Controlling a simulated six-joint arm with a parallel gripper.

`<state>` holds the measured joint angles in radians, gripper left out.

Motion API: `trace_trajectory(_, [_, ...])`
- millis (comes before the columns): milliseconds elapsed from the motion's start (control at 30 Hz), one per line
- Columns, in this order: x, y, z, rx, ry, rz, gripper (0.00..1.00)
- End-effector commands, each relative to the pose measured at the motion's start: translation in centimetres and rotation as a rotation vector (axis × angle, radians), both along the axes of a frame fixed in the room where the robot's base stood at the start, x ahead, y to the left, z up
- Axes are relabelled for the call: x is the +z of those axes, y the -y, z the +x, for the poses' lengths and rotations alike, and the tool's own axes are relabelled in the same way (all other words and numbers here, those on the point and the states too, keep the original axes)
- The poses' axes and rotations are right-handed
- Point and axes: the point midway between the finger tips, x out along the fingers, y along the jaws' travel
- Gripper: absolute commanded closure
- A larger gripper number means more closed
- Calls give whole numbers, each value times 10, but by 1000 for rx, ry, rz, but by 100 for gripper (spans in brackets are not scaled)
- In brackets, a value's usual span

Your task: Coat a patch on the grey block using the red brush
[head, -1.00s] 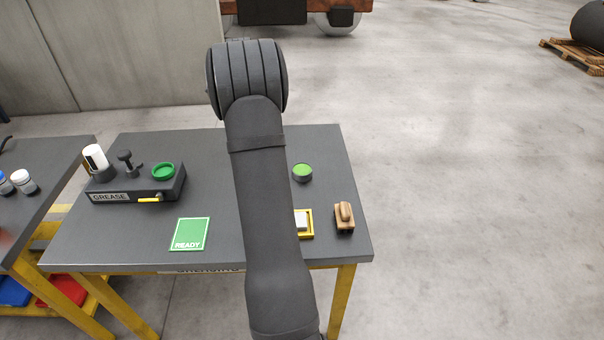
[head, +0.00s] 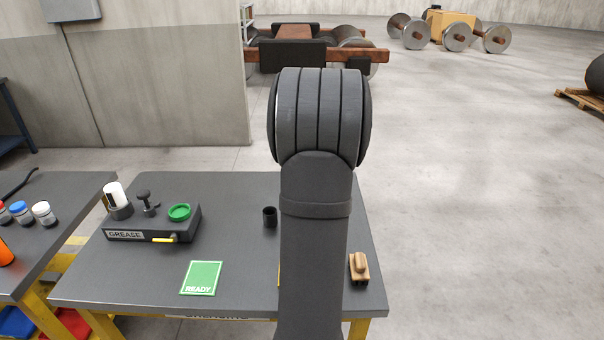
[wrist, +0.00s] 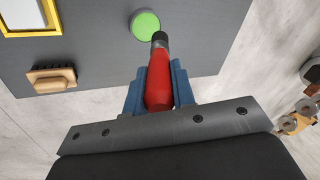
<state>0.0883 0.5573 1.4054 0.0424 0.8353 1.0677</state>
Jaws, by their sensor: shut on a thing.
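The red brush (wrist: 159,80) is held between the blue fingers of my gripper (wrist: 159,70), which is shut on its handle. Its dark end (wrist: 160,40) points away from the gripper. In the wrist view that end overlaps the lower right edge of a round pot with a green top (wrist: 145,24); I cannot tell whether they touch. A pale grey block (wrist: 22,12) lies inside a yellow frame (wrist: 30,33) at the upper left of the wrist view. In the head view my arm hides the gripper, the brush, the pot and nearly all of the frame.
A wooden-handled tool (head: 359,267) lies near the table's right edge. A dark cup (head: 269,217) stands left of my arm. A grease box (head: 150,225) and a green READY card (head: 201,278) are farther left. A side table (head: 45,255) with small bottles adjoins.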

Motion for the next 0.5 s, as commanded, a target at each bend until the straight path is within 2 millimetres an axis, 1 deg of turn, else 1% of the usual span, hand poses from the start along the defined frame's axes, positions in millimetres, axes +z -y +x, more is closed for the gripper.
trace_trajectory(167, [-11, 3, -1, 1, 5, -2, 100])
trace_trajectory(500, [-45, 2, -1, 1, 3, -1, 100])
